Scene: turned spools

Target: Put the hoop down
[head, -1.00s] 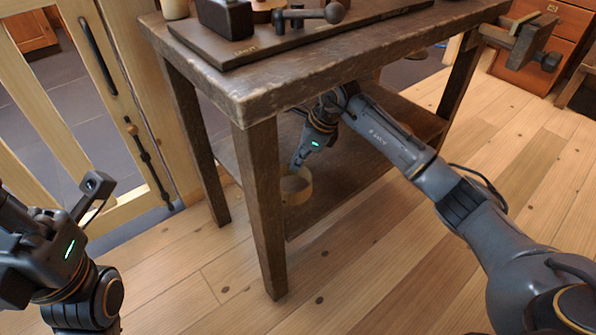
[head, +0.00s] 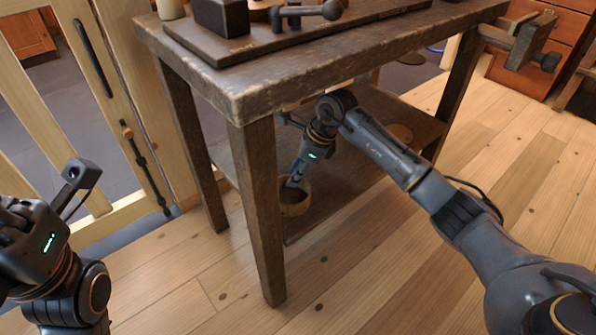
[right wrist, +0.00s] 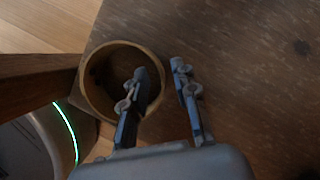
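The hoop (head: 296,210) is a light wooden ring on the lower shelf (head: 345,178) of the workbench, just behind its front leg. In the right wrist view the hoop (right wrist: 87,92) is seen from above, near the shelf's edge. My right gripper (head: 293,184) points down at it. In the wrist view the right gripper's fingers (right wrist: 160,72) are apart, one inside the ring and one outside, with gaps to the wall between them. My left gripper (head: 82,175) is at the far left, away from the bench; its finger opening is unclear.
The workbench top (head: 330,60) hangs over my right arm, and its front leg (head: 262,215) stands close to the hoop. A wooden gate (head: 120,110) stands at left. The shelf right of the hoop is clear.

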